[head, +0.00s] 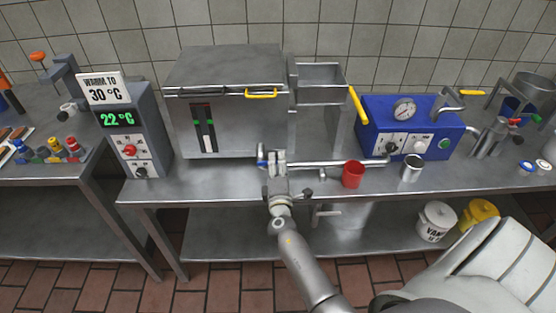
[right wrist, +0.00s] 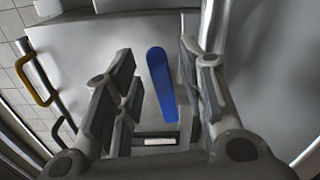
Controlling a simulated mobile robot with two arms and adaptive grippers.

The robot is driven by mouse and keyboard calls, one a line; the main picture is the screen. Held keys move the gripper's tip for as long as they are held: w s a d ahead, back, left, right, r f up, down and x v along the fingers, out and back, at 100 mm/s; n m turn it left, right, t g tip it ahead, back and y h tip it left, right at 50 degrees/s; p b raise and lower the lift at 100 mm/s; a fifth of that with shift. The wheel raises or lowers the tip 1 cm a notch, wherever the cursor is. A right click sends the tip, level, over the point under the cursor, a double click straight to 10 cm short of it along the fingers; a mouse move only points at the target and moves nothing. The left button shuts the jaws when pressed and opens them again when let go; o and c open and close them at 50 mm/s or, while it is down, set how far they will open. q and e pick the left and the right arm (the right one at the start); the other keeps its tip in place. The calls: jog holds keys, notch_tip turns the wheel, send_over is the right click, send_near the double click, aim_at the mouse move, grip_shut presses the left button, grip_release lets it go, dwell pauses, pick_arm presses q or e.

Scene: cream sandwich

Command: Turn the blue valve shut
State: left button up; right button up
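The blue valve handle (head: 261,157) sits low on the front of the steel tank (head: 240,130); only a small part shows in the head view. In the right wrist view the blue valve handle (right wrist: 160,78) is a long, rounded lever. My right gripper (head: 273,158) is at the valve, in front of the tank. In the right wrist view my right gripper (right wrist: 155,90) is open, with the lever between its fingers and nearer the right-hand finger. A gap shows on the left; contact on the right cannot be told. My left gripper is out of view.
A steel pipe (head: 335,163) runs right from the valve area. A red cup (head: 352,174) and a metal cup (head: 411,168) stand close by on the counter. A control box (head: 132,130) reading 22 °C stands left, a blue machine (head: 375,115) right.

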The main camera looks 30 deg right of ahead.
jog(key=shift+x, duration=0.85)
jog(key=shift+c, duration=0.4)
grip_shut()
